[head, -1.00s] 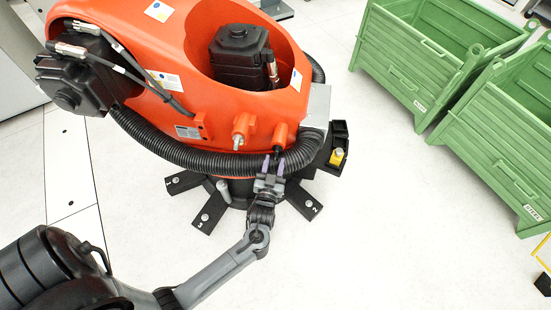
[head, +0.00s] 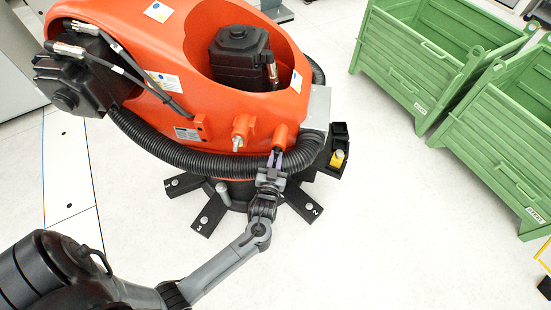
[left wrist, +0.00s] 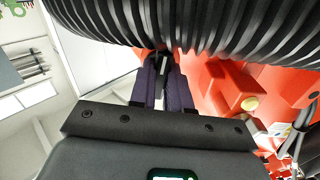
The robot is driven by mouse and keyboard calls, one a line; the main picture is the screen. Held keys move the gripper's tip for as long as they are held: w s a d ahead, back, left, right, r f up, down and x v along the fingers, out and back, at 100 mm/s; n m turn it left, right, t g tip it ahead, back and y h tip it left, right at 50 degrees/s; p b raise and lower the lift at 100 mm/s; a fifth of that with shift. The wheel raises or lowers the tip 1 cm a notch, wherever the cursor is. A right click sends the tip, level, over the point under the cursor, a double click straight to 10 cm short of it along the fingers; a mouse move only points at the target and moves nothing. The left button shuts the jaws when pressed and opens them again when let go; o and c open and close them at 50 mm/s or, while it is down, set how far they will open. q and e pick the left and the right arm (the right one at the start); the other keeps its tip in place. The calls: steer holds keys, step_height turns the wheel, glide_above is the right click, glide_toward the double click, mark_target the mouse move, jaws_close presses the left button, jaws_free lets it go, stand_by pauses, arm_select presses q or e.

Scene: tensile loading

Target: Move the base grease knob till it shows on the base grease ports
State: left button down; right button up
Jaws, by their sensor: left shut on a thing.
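The orange robot base carries two orange stubs, which look like the base grease ports, above the corrugated hose. The left stub (head: 243,128) ends in a bare metal tip. The right stub (head: 281,136) points down toward my left gripper (head: 276,158). My left gripper's purple fingers are shut on a small dark piece, apparently the base grease knob (left wrist: 162,60), just below the right stub. The fingers hide most of it, and I cannot tell whether it still touches the stub. In the left wrist view, my gripper (left wrist: 163,66) reaches up close to the hose. My right gripper is not in view.
The black corrugated hose (head: 190,162) curves closely around the stubs and my fingers. Black floor feet (head: 209,213) spread below the base. A black box with a yellow item (head: 337,158) sits just right. Green crates (head: 420,62) stand at the right; the floor between is clear.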

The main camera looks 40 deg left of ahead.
arm_select(q)
steer(key=shift+r+m+p, duration=0.15)
steer(key=shift+m+p, duration=0.35)
steer(key=shift+p, duration=0.3)
steer(key=m+p, duration=0.2)
steer(key=p, duration=0.1)
steer(key=shift+r+m, duration=0.1)
steer(key=shift+m, duration=0.3)
steer(key=m+p, duration=0.2)
steer(key=m, duration=0.1)
steer(key=shift+p, duration=0.35)
steer(key=shift+f+m+p, duration=0.25)
steer(key=shift+m+p, duration=0.25)
steer(key=shift+m, duration=0.3)
steer(key=c, duration=1.1)
jaws_free()
steer(key=shift+s+f, duration=0.1)
